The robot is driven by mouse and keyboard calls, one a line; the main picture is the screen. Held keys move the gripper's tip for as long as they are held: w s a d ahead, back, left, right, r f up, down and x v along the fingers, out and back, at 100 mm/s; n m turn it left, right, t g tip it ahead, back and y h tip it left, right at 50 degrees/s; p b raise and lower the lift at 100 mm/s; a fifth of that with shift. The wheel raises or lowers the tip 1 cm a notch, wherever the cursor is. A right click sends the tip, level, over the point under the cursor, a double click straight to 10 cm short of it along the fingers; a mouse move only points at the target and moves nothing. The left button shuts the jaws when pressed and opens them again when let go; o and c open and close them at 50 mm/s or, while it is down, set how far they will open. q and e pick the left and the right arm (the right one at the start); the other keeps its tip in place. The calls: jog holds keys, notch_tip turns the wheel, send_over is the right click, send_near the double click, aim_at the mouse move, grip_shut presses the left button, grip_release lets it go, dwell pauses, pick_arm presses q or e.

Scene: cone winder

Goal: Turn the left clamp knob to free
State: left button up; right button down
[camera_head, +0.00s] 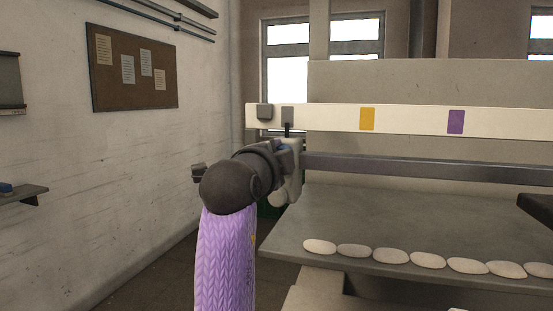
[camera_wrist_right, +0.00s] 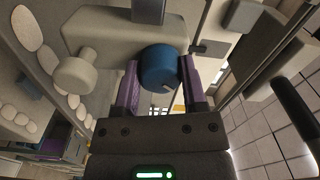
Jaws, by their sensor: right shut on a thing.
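A round blue knob (camera_wrist_right: 158,68) sits on a pale grey housing (camera_wrist_right: 105,32) in the right wrist view. My right gripper (camera_wrist_right: 160,85) is shut on this knob, with one purple finger on each side of it. In the head view my right arm in a purple knit sleeve rises from the bottom to the left end of the machine. Its dark wrist hides most of the gripper (camera_head: 284,158) and the knob there. The knob's turned position cannot be read. My left gripper is not in view.
A cream rail (camera_head: 410,119) with yellow and purple marks runs above a dark bar (camera_head: 420,169). Several pale oval pieces (camera_head: 430,260) lie in a row along the grey table's (camera_head: 400,215) front. A pale knob (camera_wrist_right: 75,75) protrudes beside the blue one.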

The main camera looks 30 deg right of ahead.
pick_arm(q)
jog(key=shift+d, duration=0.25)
pick_arm(e)
jog(key=shift+c, duration=0.7)
grip_release()
jog(key=shift+a, duration=0.15)
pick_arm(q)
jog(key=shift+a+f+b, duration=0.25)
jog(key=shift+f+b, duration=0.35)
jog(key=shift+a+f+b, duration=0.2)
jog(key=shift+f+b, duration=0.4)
pick_arm(e)
jog(key=v, duration=0.9)
jog(key=shift+s+a, duration=0.3)
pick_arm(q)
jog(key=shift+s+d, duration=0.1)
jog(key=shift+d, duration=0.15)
